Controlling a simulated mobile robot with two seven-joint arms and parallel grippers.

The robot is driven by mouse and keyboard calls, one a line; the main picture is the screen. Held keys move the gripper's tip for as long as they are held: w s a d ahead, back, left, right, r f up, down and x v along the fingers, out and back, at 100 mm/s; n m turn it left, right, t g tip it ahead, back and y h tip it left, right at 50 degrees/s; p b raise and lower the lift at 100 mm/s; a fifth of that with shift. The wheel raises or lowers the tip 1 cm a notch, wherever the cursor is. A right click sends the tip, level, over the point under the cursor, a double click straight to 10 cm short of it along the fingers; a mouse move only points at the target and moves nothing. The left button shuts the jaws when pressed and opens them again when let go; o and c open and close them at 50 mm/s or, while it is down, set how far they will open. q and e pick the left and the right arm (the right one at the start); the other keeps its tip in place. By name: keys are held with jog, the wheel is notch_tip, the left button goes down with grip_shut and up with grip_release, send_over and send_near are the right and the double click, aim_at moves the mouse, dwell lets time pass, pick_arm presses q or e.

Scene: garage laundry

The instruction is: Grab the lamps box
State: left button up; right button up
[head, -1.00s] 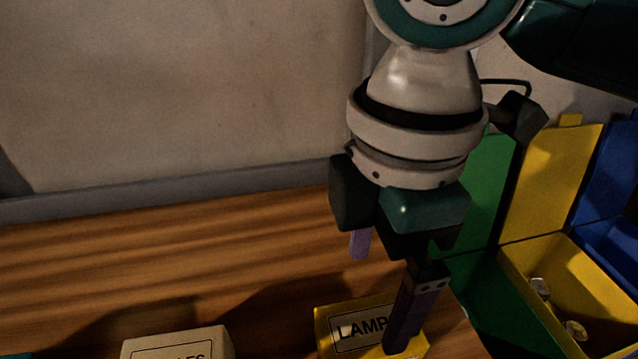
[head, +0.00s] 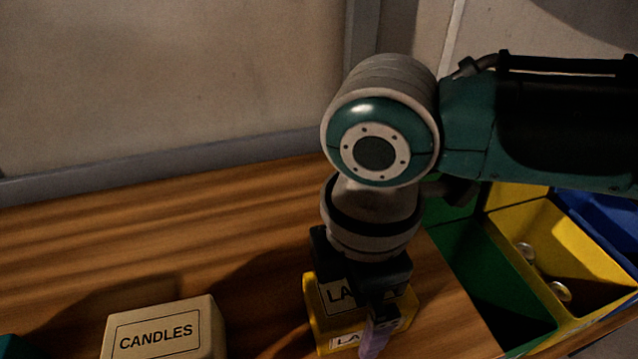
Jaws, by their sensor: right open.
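The lamps box (head: 321,328) is yellow with a white label, partly readable as "LA", and stands on the wooden table in the lower middle of the head view. My right gripper (head: 372,335) comes down over it from above, pointing downward. Its fingers are open and reach down at the box's right and front part. The gripper hides much of the box's top and label, and I cannot tell whether the fingers touch it.
A beige candles box (head: 165,332) stands to the left on the wooden table (head: 150,240). A teal object (head: 15,347) shows at the lower left edge. Green (head: 485,275), yellow (head: 590,265) and blue bins (head: 600,225) stand at the right; the yellow one holds small round items.

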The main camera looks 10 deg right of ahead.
jog(key=c, duration=1.3)
jog(key=shift+r, duration=0.15)
